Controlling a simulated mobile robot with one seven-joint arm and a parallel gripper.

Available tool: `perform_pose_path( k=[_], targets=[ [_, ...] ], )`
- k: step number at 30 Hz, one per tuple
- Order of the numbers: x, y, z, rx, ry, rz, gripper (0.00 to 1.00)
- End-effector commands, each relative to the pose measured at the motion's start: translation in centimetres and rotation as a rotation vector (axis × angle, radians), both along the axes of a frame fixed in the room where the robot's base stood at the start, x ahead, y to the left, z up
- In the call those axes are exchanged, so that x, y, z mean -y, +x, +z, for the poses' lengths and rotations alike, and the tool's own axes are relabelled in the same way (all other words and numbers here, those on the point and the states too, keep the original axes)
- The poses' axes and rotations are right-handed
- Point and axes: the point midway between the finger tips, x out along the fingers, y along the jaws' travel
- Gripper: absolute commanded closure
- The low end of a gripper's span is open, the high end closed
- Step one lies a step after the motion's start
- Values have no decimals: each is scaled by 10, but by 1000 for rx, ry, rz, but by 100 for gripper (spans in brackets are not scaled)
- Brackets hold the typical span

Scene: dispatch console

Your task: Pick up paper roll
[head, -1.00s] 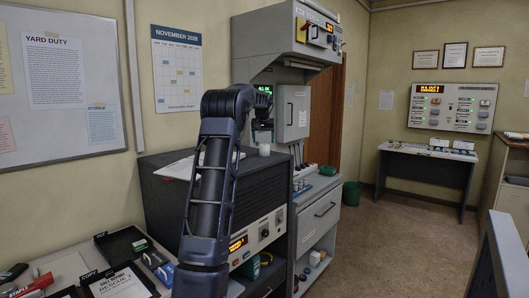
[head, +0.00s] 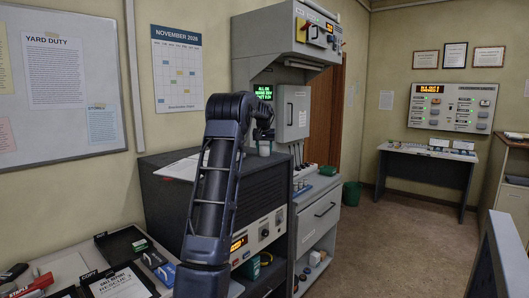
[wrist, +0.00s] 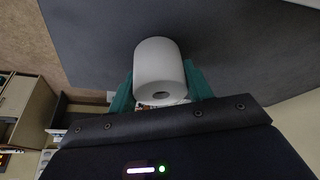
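The paper roll (wrist: 158,62) is a small white cylinder. In the wrist view it sits between the two teal fingers of my gripper (wrist: 160,82), its end with the core hole facing the camera. In the head view the roll (head: 264,148) shows below my gripper (head: 263,136), by the right end of the dark cabinet top (head: 177,180). I cannot tell whether the roll touches the cabinet top.
White papers (head: 180,167) lie on the cabinet top, left of the roll. A grey wall box (head: 292,113) and the overhanging console hood (head: 265,45) stand close to the right of and above my gripper. Black trays (head: 122,243) lie on the lower desk.

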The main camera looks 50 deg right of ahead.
Motion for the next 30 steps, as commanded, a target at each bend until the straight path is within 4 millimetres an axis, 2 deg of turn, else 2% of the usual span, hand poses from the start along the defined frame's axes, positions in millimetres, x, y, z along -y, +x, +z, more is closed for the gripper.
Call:
perform_pose_path(
  k=[9,14,20,30],
  targets=[
    [0,0,1,1,-1,0,73],
    [0,0,13,1,-2,0,73],
    [1,0,51,2,-4,0,74],
    [1,1,142,1,-3,0,74]
  ],
)
